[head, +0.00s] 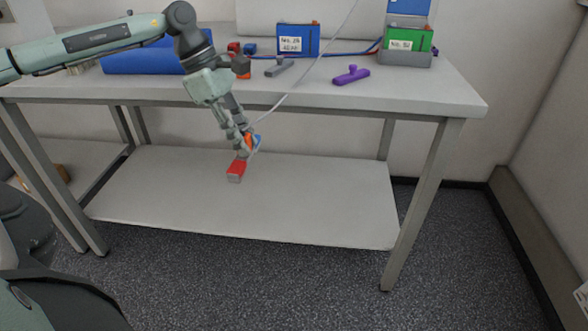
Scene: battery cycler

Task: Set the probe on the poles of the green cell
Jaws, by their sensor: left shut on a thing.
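The green cell (407,38) stands at the back right of the bench, in a grey holder (405,60), with a white label on its front. My left gripper (248,140) is shut on the probe (238,169), which shows red, orange and blue parts. The gripper holds the probe in front of the bench's front edge, well left of the green cell and apart from it. A thin pale cable runs from the probe up to the right. The gripper's fingers hide part of the probe. The green cell's poles are hard to make out. My right gripper is out of view.
A labelled blue cell (298,39) stands at the back of the bench (330,97). A grey tool (279,67) and a purple piece (351,75) lie on the bench top. A blue block (150,62) lies at left. A lower shelf (300,205) is bare. The front right of the bench is clear.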

